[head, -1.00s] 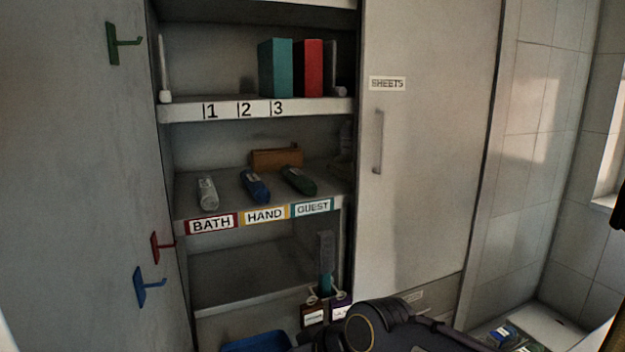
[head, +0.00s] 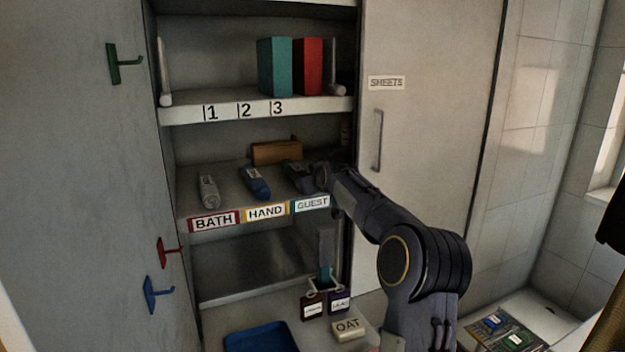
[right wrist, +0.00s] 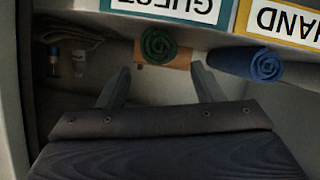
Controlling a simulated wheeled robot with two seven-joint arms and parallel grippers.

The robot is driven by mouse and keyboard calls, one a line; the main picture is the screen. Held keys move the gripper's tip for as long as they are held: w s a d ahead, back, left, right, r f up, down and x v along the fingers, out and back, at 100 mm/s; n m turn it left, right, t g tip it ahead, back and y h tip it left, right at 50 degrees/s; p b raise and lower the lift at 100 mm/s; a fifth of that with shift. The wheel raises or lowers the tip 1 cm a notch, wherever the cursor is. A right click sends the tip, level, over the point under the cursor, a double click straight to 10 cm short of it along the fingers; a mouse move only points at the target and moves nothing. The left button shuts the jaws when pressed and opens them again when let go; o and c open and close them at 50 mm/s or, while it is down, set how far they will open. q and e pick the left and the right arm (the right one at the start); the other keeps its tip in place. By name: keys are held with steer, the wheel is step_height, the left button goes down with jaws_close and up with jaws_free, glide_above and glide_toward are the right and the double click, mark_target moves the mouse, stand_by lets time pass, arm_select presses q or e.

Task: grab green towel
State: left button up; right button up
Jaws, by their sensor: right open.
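The green towel (right wrist: 158,45) is rolled up, and its coiled end faces my right wrist camera. It lies on the shelf above the GUEST label (head: 312,203); in the head view my gripper mostly covers it. My right gripper (right wrist: 160,86) is open and empty, with one finger to each side of the towel's end in the wrist view, short of it. In the head view the right gripper (head: 312,177) is at the shelf's front right. My left gripper is not in view.
A blue rolled towel (head: 255,182) lies beside it, then a grey-white one (head: 208,192) further left. A wooden block (head: 277,152) stands behind. The cabinet's SHEETS door (head: 430,130) is to the right. A blue tray (head: 262,338) and small labelled boxes (head: 348,329) are below.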

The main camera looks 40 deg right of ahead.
mark_target(297, 174)
steer(key=shift+w, duration=0.1)
steer(key=p+x, duration=0.3)
steer(key=x, duration=0.3)
steer(key=shift+w+d+f, duration=0.1)
steer(key=shift+w, duration=0.15)
steer(key=shift+w+d+f+p, duration=0.2)
steer(key=shift+w+f+p, duration=0.1)
steer(key=shift+w, duration=0.15)
steer(key=c, duration=0.8)
steer(key=shift+o, duration=0.2)
steer(key=shift+s+a, duration=0.1)
steer(key=shift+s, duration=0.05)
